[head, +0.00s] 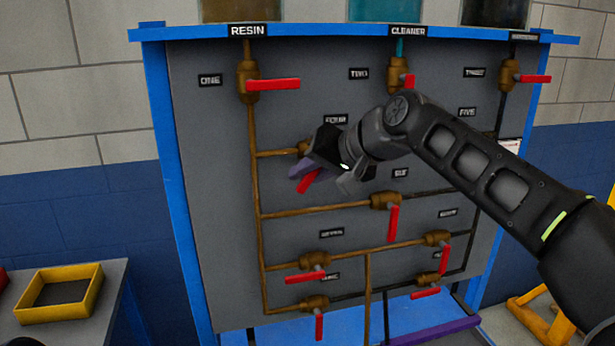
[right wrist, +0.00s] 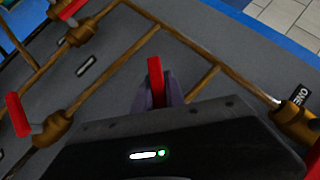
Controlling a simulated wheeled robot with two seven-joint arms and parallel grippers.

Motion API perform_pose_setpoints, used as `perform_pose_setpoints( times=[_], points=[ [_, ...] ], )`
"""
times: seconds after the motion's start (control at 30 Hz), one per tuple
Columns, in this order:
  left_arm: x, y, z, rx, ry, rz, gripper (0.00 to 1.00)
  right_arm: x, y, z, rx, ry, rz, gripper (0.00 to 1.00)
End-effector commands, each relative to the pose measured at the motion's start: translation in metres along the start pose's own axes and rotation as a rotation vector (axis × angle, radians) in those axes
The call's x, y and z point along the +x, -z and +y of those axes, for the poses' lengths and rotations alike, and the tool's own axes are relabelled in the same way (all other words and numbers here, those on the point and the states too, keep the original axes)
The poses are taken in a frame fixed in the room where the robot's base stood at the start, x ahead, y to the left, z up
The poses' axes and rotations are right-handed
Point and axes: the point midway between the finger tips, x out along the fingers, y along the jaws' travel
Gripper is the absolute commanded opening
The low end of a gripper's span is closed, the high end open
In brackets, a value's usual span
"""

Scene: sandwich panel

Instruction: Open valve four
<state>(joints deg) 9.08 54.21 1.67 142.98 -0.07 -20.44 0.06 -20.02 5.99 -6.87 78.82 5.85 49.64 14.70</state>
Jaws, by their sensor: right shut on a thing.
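Valve four shows in the head view as a brass body (head: 303,147) by the label FOUR (head: 335,119), partly hidden by my right gripper. Its red handle (head: 308,183) slants down and to the left below the gripper. My right gripper (head: 300,172) is shut on this handle. In the right wrist view the red handle (right wrist: 155,77) stands between the purple-grey fingers (right wrist: 155,95) and sticks out past them. The valve body is hidden there behind the gripper.
Several other brass valves with red handles sit on the grey panel (head: 210,190), including valve one (head: 247,81) above and valve six (head: 385,201) at lower right. Brown pipes join them. A yellow tray (head: 60,312) stands on a side table at the left.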

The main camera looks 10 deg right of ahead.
Motion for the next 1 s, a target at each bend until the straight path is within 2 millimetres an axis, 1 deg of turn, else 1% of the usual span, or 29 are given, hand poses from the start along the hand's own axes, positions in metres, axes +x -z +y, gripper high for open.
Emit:
perform_pose_setpoints(
  times=[0.3, 0.33, 0.5, 0.6, 0.87, 1.0],
  points=[
    [0.000, 0.000, 0.000, 0.000, 0.000, 0.000, 0.19, 0.000, 0.001, 0.000, 0.002, 0.001, 0.001, 0.00],
    [0.000, 0.000, 0.000, 0.000, 0.000, 0.000, 0.19, 0.000, 0.001, 0.000, 0.002, 0.001, 0.001, 0.16],
    [0.000, 0.000, 0.000, 0.000, 0.000, 0.000, 0.19, 0.000, 0.000, 0.000, 0.001, 0.001, 0.001, 0.30],
    [0.000, 0.000, 0.000, 0.000, 0.000, 0.000, 0.19, 0.000, 0.000, 0.000, 0.001, 0.001, 0.000, 0.36],
    [0.000, 0.000, 0.000, 0.000, 0.000, 0.000, 0.19, -0.001, 0.000, 0.000, 0.001, 0.001, 0.001, 0.36],
    [0.002, 0.000, -0.001, 0.000, 0.000, 0.000, 0.19, -0.011, 0.000, 0.000, 0.001, 0.001, 0.002, 0.36]
  ],
)
